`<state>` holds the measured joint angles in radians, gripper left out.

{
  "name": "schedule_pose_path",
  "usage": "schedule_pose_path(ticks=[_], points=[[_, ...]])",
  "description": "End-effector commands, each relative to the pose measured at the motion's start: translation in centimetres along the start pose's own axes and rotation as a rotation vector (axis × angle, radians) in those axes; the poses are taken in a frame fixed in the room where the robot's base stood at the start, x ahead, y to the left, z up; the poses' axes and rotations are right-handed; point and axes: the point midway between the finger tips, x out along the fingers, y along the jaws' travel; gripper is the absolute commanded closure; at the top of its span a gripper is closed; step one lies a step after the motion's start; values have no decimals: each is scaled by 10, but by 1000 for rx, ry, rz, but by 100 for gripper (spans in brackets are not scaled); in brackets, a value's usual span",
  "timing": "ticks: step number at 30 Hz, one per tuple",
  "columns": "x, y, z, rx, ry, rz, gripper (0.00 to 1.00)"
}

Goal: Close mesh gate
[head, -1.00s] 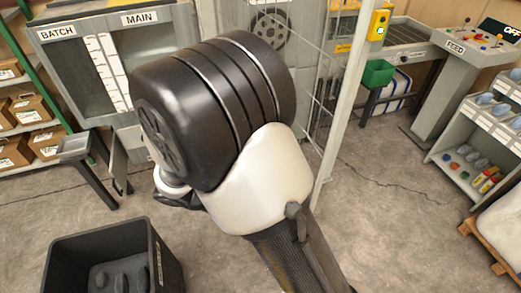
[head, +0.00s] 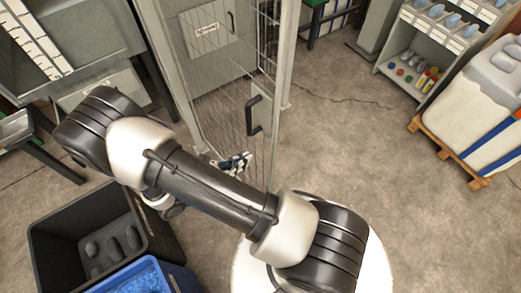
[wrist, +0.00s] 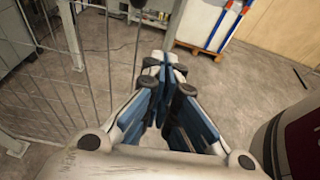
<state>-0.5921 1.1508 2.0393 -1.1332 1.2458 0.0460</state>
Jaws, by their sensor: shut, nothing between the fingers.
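The mesh gate (head: 225,95) is a grey wire panel in a pale metal frame, upper middle of the head view. A black pull handle (head: 252,115) is fixed to a plate near its right edge. I cannot tell whether that edge meets the post (head: 285,60). My gripper (head: 246,156) is low at the gate, below the handle, partly hidden behind my arm. In the wrist view its blue and white fingers (wrist: 167,60) are together and empty, with wire mesh (wrist: 40,85) to their left. Contact with the mesh cannot be told.
A dark bin (head: 70,215) with grey lumps and a blue crate (head: 140,278) stand at lower left. A grey machine (head: 75,35) is upper left. A shelf unit (head: 410,55) and a white container on a pallet (head: 485,105) are at right. Floor right of the gate is clear.

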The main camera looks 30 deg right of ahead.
Motion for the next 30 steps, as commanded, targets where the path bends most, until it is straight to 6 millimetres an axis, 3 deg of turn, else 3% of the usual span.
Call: schedule_pose_path(ticks=[6, 12, 30], points=[[45, -1, 2, 1, 0, -5, 100], [67, 0, 10, 1, 1, -3, 100], [72, -1, 12, -1, 1, 2, 100]])
